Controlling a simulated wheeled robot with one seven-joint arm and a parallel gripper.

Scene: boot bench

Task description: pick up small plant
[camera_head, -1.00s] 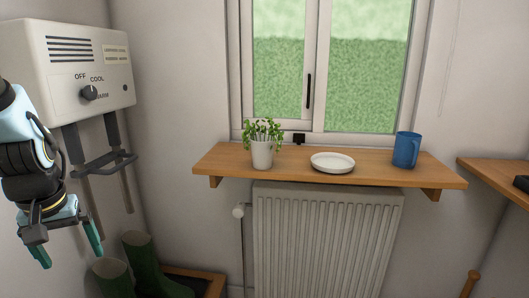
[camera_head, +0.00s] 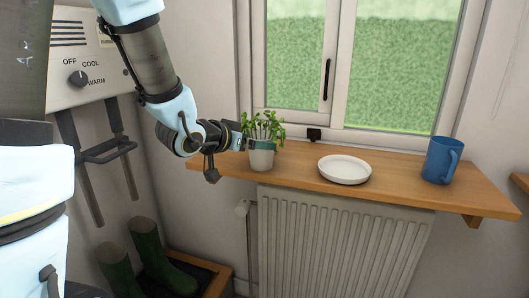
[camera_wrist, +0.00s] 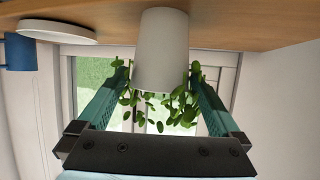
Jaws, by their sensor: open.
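The small plant (camera_head: 262,158) is a white pot with leafy green stems. It stands upright at the left end of the wooden shelf under the window. My gripper (camera_head: 250,146) is at the plant from the left, one finger crossing in front of the pot's upper part. In the wrist view, which shows the scene upside down, the white pot (camera_wrist: 161,50) is between the two open teal fingers, with gaps on both sides. The leaves hang around the fingertips there and partly overlap them. My gripper (camera_wrist: 157,95) is open and holds nothing.
On the wooden shelf (camera_head: 400,190), a white plate (camera_head: 345,170) lies right of the plant and a blue mug (camera_head: 442,160) stands further right. The window is behind and a radiator (camera_head: 340,245) below. A heater box (camera_head: 90,60) and green boots (camera_head: 150,262) are at left.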

